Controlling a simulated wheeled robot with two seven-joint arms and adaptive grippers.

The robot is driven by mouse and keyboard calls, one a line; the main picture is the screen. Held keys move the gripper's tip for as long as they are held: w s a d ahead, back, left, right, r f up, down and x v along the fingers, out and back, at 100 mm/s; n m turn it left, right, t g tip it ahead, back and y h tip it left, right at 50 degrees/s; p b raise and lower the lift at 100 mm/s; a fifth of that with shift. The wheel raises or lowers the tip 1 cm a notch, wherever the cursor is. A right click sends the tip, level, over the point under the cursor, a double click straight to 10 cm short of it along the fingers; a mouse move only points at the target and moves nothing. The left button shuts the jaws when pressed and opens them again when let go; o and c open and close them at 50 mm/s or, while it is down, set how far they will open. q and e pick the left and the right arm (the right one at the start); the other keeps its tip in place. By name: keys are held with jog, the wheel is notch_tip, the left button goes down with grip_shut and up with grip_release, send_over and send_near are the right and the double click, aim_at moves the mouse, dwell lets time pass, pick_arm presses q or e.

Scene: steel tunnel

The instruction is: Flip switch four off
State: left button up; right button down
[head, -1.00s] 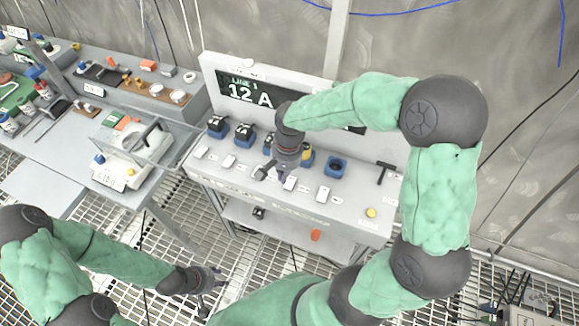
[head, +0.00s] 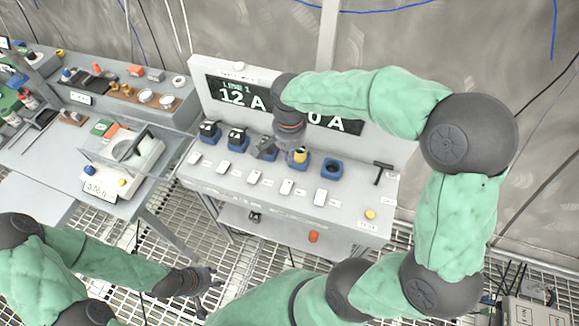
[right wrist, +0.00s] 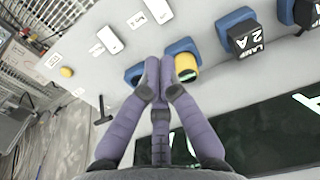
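The fourth white switch from the left (head: 287,187) is on the sloped grey panel (head: 235,188). A white switch at the top of the right wrist view (right wrist: 158,11) appears to be the same one. I cannot tell its position. My right gripper (head: 286,150) is above the blue-based row behind the switches, apart from that switch. In the right wrist view its fingertips (right wrist: 158,82) are drawn together beside a yellow piece (right wrist: 185,66) on a blue base; I see nothing clearly held. My left gripper (head: 210,279) hangs low at the left, fingers apart and empty.
Black lamp blocks (head: 237,140) and an empty blue socket (head: 331,168) line the panel. The display behind (head: 240,93) reads 12 A at left and partly hidden "0 A" at right. A black T-handle (head: 382,171) and yellow button (head: 370,214) are at right. A clear-covered box (head: 125,150) stands left.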

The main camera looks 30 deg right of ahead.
aim_at(290, 183)
notch_tip(290, 183, down, 13)
jog(key=b, duration=0.3)
jog(key=shift+f+b, duration=0.1)
jog(key=shift+b, duration=0.2)
